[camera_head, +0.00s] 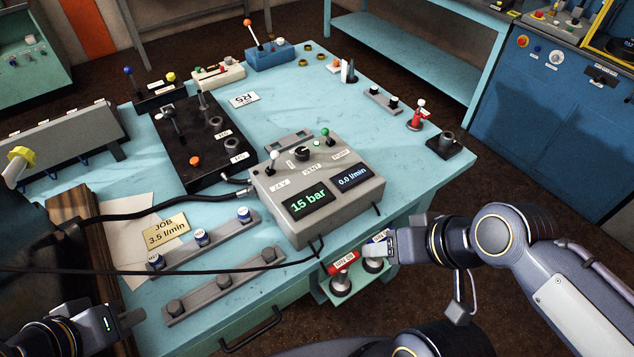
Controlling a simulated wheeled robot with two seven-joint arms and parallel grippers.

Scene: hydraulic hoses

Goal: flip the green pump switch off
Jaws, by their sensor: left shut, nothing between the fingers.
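The green pump switch (325,134) is a small lever with a green knob on top of the grey control box (350,200), at its back right. Its lever stands up; I cannot tell which position is on or off. The box's displays read 15 bar (309,201) and 0.0 l/min (352,177). My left gripper (131,318) is low at the left, shut and empty, well away from the switch. My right gripper (372,250) is in front of the table's right edge, below the box; its fingers are too small to read.
A white-knobbed lever (273,157) and a black dial (302,153) stand near the switch. A black valve block (190,145) is behind left. A black hose (150,216) crosses the left side.

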